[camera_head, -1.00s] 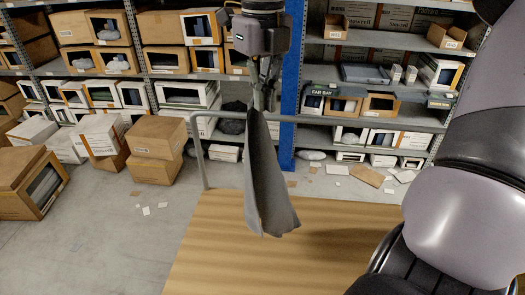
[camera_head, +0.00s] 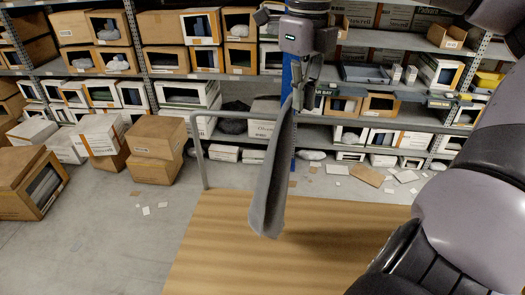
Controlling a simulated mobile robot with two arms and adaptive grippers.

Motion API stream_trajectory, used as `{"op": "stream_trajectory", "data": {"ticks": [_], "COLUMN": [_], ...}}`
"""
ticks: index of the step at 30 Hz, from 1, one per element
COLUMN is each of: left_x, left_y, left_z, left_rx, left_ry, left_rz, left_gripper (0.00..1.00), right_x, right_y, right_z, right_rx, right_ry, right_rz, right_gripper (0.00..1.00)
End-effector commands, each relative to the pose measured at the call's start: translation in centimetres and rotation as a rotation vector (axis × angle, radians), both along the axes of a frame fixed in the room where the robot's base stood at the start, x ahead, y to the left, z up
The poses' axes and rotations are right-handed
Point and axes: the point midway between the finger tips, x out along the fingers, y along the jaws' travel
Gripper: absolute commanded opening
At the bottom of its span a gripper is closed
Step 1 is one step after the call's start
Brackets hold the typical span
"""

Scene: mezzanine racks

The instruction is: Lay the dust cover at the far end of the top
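The dust cover (camera_head: 272,185) is a dark grey cloth. It hangs as a narrow folded strip, slanting from upper right to lower left. My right gripper (camera_head: 297,90) is shut on its upper end, high above the far edge of the wooden top (camera_head: 225,250). The cover's lower end hangs over the far part of the top, with a shadow on the wood to its right. I cannot tell whether the lower end touches the wood. My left gripper is not in view.
A grey metal rail (camera_head: 200,150) rises at the top's far left corner. A blue rack post (camera_head: 287,150) and shelves of boxes stand behind. Cardboard boxes (camera_head: 155,145) sit on the floor at left. The visible wooden surface is otherwise bare.

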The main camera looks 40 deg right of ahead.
Motion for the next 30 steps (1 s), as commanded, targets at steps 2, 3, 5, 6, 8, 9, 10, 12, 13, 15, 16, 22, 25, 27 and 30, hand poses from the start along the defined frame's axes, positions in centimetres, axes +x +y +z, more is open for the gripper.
{"op": "stream_trajectory", "data": {"ticks": [2, 3, 5, 6, 8, 9, 10, 12, 13, 15, 16, 22, 25, 27, 30], "left_x": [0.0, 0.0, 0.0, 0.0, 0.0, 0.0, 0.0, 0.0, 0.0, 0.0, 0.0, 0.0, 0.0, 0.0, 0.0], "left_y": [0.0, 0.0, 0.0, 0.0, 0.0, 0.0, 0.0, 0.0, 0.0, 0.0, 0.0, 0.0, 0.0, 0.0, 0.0], "left_z": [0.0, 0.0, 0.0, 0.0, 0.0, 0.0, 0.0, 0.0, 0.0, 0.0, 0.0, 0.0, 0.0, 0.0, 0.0], "left_rx": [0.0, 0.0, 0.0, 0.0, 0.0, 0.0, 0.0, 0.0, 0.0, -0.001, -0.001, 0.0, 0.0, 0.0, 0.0], "left_ry": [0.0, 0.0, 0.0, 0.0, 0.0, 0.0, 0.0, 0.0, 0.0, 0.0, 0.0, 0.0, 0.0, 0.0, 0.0], "left_rz": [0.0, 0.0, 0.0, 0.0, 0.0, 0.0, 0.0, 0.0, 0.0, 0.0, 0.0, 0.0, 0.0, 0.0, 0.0], "left_gripper": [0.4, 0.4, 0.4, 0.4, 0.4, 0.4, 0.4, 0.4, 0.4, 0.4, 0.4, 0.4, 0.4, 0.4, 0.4], "right_x": [-0.9, -1.4, -2.0, -2.4, -2.9, -3.3, -3.5, -4.1, -4.3, -4.8, -5.1, -6.3, -7.0, -7.4, -8.2], "right_y": [-1.1, -1.6, -2.3, -2.8, -3.4, -3.8, -4.2, -4.8, -5.1, -5.7, -6.0, -7.5, -8.3, -8.8, -9.7], "right_z": [0.0, 0.0, 0.0, -0.1, -0.1, -0.1, -0.1, -0.1, -0.1, -0.1, -0.1, -0.2, -0.2, -0.2, -0.2], "right_rx": [0.004, 0.004, 0.003, 0.004, 0.003, 0.003, 0.002, 0.002, 0.003, 0.001, 0.001, 0.0, -0.002, -0.001, -0.003], "right_ry": [-0.005, -0.006, -0.006, -0.005, -0.006, -0.005, -0.006, -0.006, -0.005, -0.006, -0.005, -0.004, -0.005, -0.004, -0.004], "right_rz": [0.032, 0.048, 0.071, 0.085, 0.106, 0.119, 0.127, 0.147, 0.156, 0.175, 0.181, 0.23, 0.25, 0.266, 0.291], "right_gripper": [0.0, 0.0, 0.0, 0.0, 0.0, 0.0, 0.0, 0.0, 0.0, 0.0, 0.0, 0.0, 0.0, 0.0, 0.0]}}
